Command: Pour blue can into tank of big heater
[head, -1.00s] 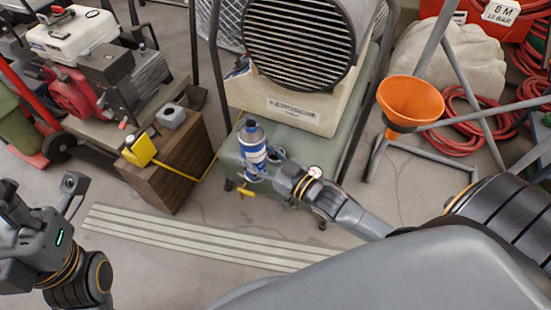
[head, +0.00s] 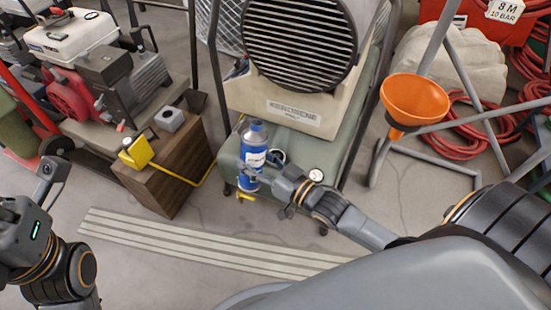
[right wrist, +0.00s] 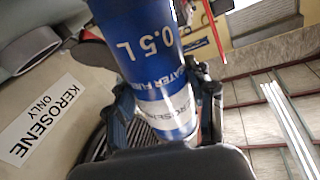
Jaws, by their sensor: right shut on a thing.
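The big heater (head: 300,40) has a round black grille, a cream body and a green tank (head: 330,150) below. A dark round filler opening (head: 279,157) shows on the tank's top, just right of the can. The blue can (head: 255,158), with a white label band, is roughly upright at the tank's front left. My right gripper (head: 252,175) is shut on the can, which also fills the middle of the right wrist view (right wrist: 150,50). My left gripper (head: 48,180) is at the left edge, empty, its jaw opening unclear.
An orange funnel (head: 414,98) sits on a grey stand right of the heater. A wooden box (head: 170,175) with a yellow item (head: 136,152) stands left. A "KEROSENE ONLY" label (right wrist: 42,120) shows beside the can. Red hoses lie at right.

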